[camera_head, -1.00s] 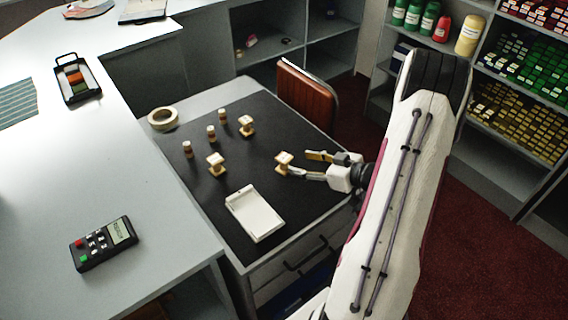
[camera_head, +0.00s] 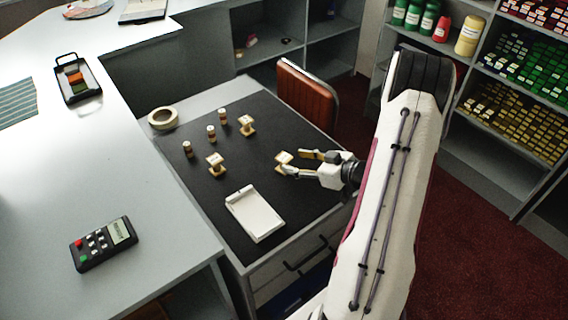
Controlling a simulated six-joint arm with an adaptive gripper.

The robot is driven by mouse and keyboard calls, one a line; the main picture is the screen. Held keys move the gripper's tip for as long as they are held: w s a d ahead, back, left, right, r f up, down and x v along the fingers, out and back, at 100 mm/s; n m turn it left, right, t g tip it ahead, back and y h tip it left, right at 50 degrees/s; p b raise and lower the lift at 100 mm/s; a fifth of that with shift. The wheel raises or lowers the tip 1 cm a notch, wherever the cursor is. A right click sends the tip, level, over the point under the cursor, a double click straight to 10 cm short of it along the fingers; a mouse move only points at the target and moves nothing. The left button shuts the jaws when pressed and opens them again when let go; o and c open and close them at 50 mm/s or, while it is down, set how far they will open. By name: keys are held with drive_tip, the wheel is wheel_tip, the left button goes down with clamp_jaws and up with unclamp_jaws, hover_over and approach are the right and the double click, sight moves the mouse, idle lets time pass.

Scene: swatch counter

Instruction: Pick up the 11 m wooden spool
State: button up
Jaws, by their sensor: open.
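Three light wooden spools stand on the black mat (camera_head: 262,188): one at the right (camera_head: 283,157), one at the left (camera_head: 215,160) and one at the back (camera_head: 246,123). My gripper (camera_head: 294,163) is open and reaches in from the right, low over the mat. Its fingertips are at the right-hand spool, one at its back right and one at its front right. I cannot tell whether they touch it.
Three small brown-and-white cylinders (camera_head: 211,133) stand in a row at the mat's left. A white tray (camera_head: 256,215) lies in front of the spools. A tape roll (camera_head: 163,118) sits at the back left corner. A brown chair (camera_head: 305,97) stands behind the mat.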

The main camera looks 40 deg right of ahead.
sight(288, 159)
drive_tip(key=shift+x, duration=2.6)
drive_tip(key=shift+a+r, duration=0.1)
drive_tip(key=shift+r, duration=0.05)
drive_tip(key=c, duration=1.2)
